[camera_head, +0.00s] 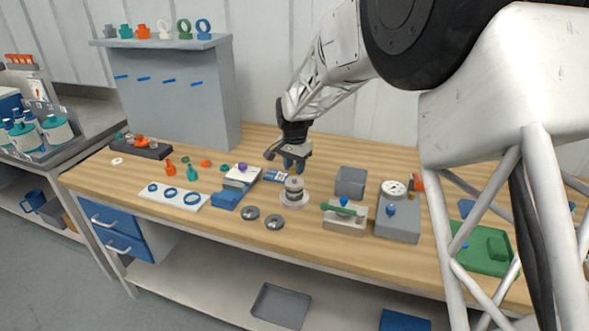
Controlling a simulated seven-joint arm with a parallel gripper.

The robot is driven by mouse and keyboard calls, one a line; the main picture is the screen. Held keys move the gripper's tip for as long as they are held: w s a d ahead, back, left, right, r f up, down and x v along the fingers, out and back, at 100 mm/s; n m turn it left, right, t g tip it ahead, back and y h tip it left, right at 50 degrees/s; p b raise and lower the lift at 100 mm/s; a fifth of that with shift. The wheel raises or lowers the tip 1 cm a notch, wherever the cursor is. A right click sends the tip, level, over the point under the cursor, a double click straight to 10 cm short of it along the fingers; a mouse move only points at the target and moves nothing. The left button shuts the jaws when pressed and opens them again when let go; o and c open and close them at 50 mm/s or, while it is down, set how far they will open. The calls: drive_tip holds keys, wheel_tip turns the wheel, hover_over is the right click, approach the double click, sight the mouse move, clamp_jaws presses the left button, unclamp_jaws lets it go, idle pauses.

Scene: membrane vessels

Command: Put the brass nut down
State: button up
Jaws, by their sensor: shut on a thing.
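My gripper (293,164) hangs over the middle of the wooden workbench, pointing down, at the end of my white arm. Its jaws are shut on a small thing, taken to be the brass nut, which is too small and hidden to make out. Just below and slightly in front of the jaws stands a round metal vessel (294,188) on a pale round base (294,202). The gripper appears to be above this vessel; I cannot tell the exact gap.
Two dark round discs (262,218) lie in front of the vessel. A grey open box (350,181) stands to the right, with a pale block holding a green bar (344,208) before it. A grey block with a dial (397,212) is farther right. A grey panel (182,95) rises behind left.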

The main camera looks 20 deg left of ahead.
drive_tip(key=shift+w+d, duration=0.1)
idle(0.4)
drive_tip(key=shift+w+d+m, duration=0.5)
drive_tip(key=shift+d+m, duration=0.1)
drive_tip(key=shift+m, duration=0.2)
drive_tip(key=w+d+f+m, duration=0.1)
drive_tip(key=w+d+m, duration=0.4)
drive_tip(key=d+m, duration=0.1)
drive_tip(key=shift+f+m, duration=0.15)
drive_tip(key=shift+m, duration=0.55)
drive_tip(key=shift+s+d, duration=0.1)
hover_over(321, 194)
drive_tip(key=shift+s+f, duration=0.1)
drive_tip(key=shift+f, duration=2.4)
drive_tip(key=shift+f, duration=0.1)
drive_tip(key=shift+f, duration=2.4)
drive_tip(key=shift+f, duration=0.1)
